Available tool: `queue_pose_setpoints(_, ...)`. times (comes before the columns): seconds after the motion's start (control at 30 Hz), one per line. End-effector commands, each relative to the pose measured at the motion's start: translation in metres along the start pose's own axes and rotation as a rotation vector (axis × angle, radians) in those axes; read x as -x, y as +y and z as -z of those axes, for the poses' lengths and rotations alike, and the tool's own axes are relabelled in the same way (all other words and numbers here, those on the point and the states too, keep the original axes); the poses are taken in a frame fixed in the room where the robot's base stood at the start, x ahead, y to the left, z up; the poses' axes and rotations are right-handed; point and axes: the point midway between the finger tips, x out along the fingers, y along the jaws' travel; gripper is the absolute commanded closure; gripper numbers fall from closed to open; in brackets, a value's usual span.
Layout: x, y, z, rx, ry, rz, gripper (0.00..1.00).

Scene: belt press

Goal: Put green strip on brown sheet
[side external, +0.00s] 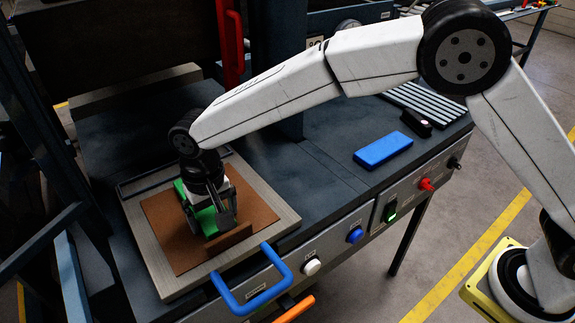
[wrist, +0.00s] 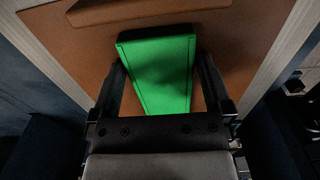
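The green strip (side external: 207,219) is over the brown sheet (side external: 171,252), inside the sheet's outline. I cannot tell whether it rests on the sheet or hangs just above it. My gripper (side external: 213,222) points down over the sheet, with a finger on each side of the strip. In the wrist view, the strip (wrist: 160,75) runs lengthwise between the fingertips (wrist: 165,62). The left finger meets or nearly meets its edge, and a thin brown gap seems to show at the right finger. The brown sheet (wrist: 235,50) surrounds the strip there. The gripper hides part of the strip in the side view.
The sheet lies on a grey plate (side external: 283,222) with a blue handle (side external: 250,297) at its front. A raised brown bar (side external: 229,243) stands near the sheet's front edge. A blue block (side external: 383,149) and a small black object (side external: 416,123) lie on the bench to the right.

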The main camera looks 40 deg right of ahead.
Motion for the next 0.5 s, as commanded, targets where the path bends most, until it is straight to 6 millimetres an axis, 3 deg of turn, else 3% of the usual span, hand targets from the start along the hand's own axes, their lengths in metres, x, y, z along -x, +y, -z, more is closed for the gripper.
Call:
queue_pose_setpoints(0.27, 0.002, 0.0, 0.0, 0.0, 0.001, 0.0, 0.0)
queue_pose_setpoints(0.5, 0.017, 0.0, 0.0, 0.0, 0.002, 0.001, 0.0)
